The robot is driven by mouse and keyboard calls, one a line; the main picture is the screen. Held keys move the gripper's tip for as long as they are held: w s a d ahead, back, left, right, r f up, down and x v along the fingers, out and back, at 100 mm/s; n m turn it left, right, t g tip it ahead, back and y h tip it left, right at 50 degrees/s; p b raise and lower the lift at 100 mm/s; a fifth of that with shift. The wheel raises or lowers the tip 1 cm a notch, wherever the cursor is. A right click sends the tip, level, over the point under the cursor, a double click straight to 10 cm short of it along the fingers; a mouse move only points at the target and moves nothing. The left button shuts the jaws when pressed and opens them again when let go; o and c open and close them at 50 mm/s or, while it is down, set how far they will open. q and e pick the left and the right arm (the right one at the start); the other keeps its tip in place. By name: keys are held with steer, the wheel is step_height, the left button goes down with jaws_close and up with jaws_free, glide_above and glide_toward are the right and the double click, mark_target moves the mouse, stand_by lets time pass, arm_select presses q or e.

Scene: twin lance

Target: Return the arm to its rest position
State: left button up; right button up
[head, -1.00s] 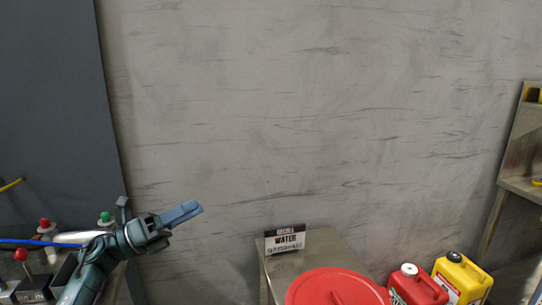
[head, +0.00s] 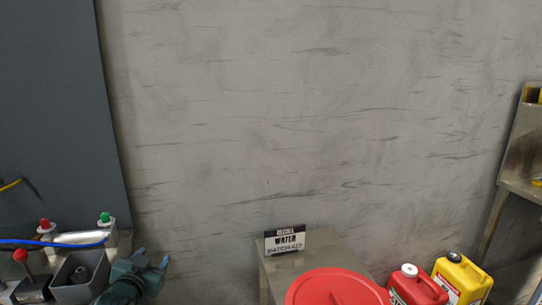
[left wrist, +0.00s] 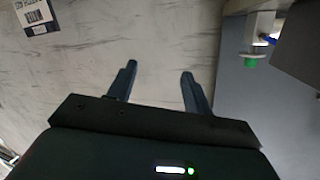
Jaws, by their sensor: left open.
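My left gripper (head: 151,261) is at the lower left of the head view, beside a grey open box. It also shows in the left wrist view (left wrist: 157,85), where its two fingers stand apart with nothing between them. Past the fingers is the pale, streaked wall surface. Part of my left arm is cut off by the bottom edge of the head view. My right gripper is in neither view.
A bench at the left holds the grey box (head: 80,276), red and green knobs and a blue cable (head: 55,243). A WATER sign (head: 285,240) stands on a small table (head: 318,256). A red round lid (head: 336,288), red jug (head: 417,287) and yellow jug (head: 462,279) are at right.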

arm_select(q)
steer(key=s+d+f+g+h, duration=0.2)
steer(key=s+d+f, duration=0.6)
steer(key=s+f, duration=0.4)
steer(key=s+d+f+g, duration=0.1)
steer(key=s+d, duration=0.3)
steer(key=s, duration=0.6)
steer(key=s+d+f+g+h, duration=0.1)
steer(key=s+d+f+g, duration=0.1)
steer(key=s, duration=0.9)
steer(key=shift+s+d+f+h, duration=0.15)
steer(key=shift+d+f+h, duration=0.25)
steer(key=shift+d, duration=0.5)
steer(key=shift+f, duration=0.1)
